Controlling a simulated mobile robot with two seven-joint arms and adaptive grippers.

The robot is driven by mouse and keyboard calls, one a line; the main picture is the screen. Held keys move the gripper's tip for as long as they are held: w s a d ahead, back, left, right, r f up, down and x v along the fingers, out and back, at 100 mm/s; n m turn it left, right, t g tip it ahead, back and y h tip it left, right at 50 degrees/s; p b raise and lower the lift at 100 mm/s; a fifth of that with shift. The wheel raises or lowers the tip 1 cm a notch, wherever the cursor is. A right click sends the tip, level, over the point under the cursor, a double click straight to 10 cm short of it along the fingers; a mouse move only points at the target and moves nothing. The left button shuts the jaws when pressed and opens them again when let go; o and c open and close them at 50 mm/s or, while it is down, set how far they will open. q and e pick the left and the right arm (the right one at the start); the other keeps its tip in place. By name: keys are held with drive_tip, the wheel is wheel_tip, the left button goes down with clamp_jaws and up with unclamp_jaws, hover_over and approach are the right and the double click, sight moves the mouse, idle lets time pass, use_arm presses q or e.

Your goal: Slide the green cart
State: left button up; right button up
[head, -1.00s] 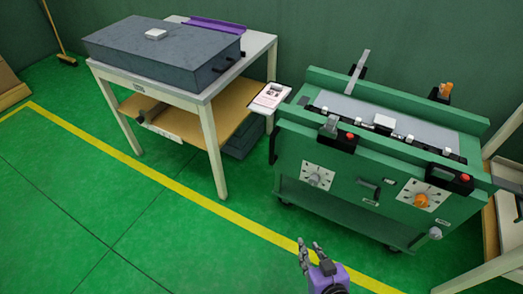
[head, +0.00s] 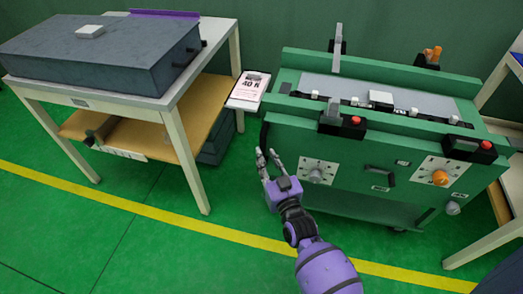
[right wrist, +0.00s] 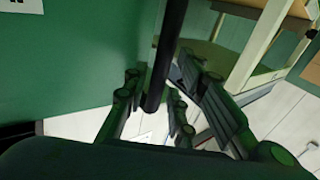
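The green cart (head: 345,165) stands right of centre in the head view, with knobs, dials and red-buttoned clamps on its front and top. A black bar-like handle (head: 264,134) shows at its left end. My right gripper (head: 267,158) is at the cart's left front corner, close to this handle. In the right wrist view the black bar (right wrist: 165,60) runs down between the spread fingers of my right gripper (right wrist: 160,110); I cannot tell whether they touch it. The cart's green side panel (right wrist: 75,60) fills the left there. My left gripper is out of view.
A white-framed table (head: 150,103) with a dark grey slab (head: 100,52) stands left of the cart, with a narrow gap between. Another bench (head: 490,240) stands close on the right. Green floor (head: 50,235) in front is clear.

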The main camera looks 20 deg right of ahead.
sight(264, 154)
drive_tip(key=w, duration=0.2)
drive_tip(key=shift+w+f, duration=0.15)
drive_tip(key=shift+w, duration=0.85)
clamp_jaws()
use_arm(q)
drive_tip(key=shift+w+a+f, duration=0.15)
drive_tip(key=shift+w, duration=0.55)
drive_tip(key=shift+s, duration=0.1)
use_arm(e)
drive_tip(key=shift+a, duration=0.1)
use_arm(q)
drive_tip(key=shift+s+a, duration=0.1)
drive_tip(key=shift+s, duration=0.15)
